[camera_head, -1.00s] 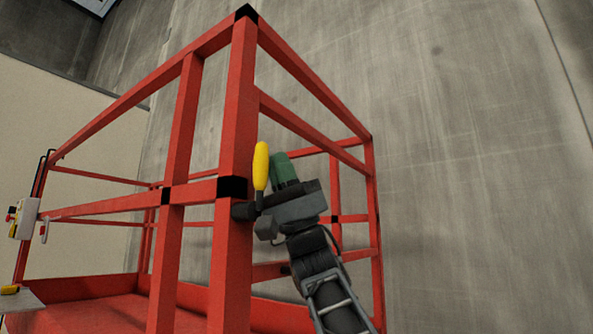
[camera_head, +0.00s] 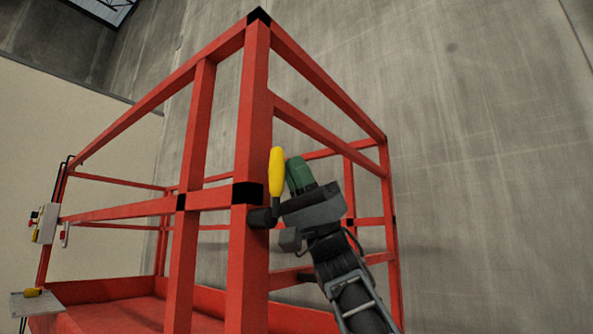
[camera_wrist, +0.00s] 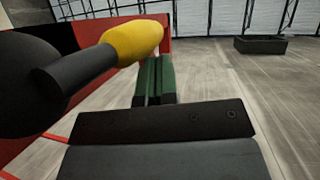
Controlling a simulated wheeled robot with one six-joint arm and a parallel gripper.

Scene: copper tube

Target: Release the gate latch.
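The gate latch has a yellow handle (camera_head: 276,171) on a dark shaft and a round black pivot (camera_head: 260,217). It stands nearly upright beside the red corner post. In the wrist view the yellow grip (camera_wrist: 133,40) is at upper left, with its black base large at the left edge. My gripper (camera_head: 300,174) is just right of the handle in the head view. Its green fingers (camera_wrist: 154,78) lie together with only a thin line between them, and nothing shows between them. The handle is outside the fingers; whether they touch it I cannot tell.
A red railed platform (camera_head: 250,130) fills the middle of the head view. A control box (camera_head: 45,223) hangs on its left rail. A concrete wall (camera_head: 480,150) stands behind. In the wrist view, open floor (camera_wrist: 225,75) lies to the right, with a dark box (camera_wrist: 260,44) farther off.

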